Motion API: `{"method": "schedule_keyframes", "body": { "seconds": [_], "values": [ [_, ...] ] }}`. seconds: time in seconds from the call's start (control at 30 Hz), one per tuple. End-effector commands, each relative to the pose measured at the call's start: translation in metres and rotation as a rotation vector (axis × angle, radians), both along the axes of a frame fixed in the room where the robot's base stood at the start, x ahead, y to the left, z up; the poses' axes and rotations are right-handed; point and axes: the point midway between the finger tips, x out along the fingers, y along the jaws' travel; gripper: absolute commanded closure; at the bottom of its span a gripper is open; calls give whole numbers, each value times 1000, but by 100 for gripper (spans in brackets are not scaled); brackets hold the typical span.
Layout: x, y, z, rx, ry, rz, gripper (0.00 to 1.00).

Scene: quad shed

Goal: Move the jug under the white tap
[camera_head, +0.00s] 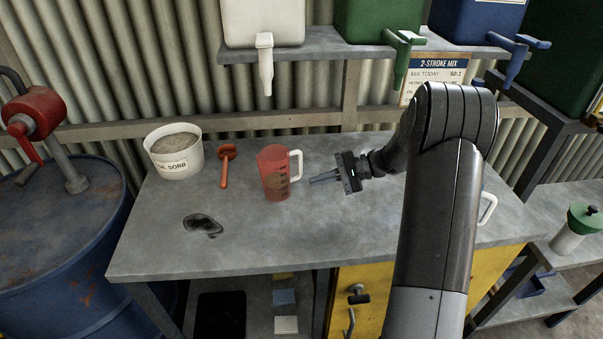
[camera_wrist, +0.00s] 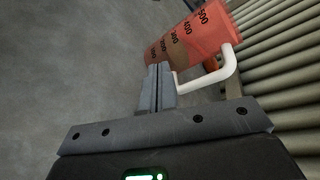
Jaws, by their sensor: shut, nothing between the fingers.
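A red see-through jug (camera_head: 275,174) with a white handle on its right side stands upright on the grey bench. The white tap (camera_head: 265,62) hangs from the white container above, slightly left of the jug. My gripper (camera_head: 312,182) is just right of the jug, level with its lower half, with its fingers pointing at it. In the wrist view, the fingers of my gripper (camera_wrist: 158,72) are together and empty, close to the handle and the printed side of the jug (camera_wrist: 190,45). Whether they touch the jug is unclear.
A dark stain (camera_head: 203,225) marks the bench (camera_head: 270,245). Green (camera_head: 402,52) and blue (camera_head: 514,55) taps hang to the right above my arm. The bench front is clear.

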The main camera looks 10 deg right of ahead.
Motion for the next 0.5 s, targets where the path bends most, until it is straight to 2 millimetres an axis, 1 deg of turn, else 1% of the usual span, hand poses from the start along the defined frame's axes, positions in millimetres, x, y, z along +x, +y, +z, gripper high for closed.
{"method": "schedule_keyframes", "body": {
  "seconds": [0.03,0.1,0.2,0.3,0.4,0.5],
  "values": [
    [1,-8,-4,48,-67,-19,100],
    [5,-18,-6,106,-184,-47,100],
    [9,-31,-7,163,-331,-96,100],
    [12,-41,-8,196,-443,-136,100],
    [14,-47,-9,209,-507,-163,100],
    [15,-48,-9,213,-536,-172,100]
  ]
}}
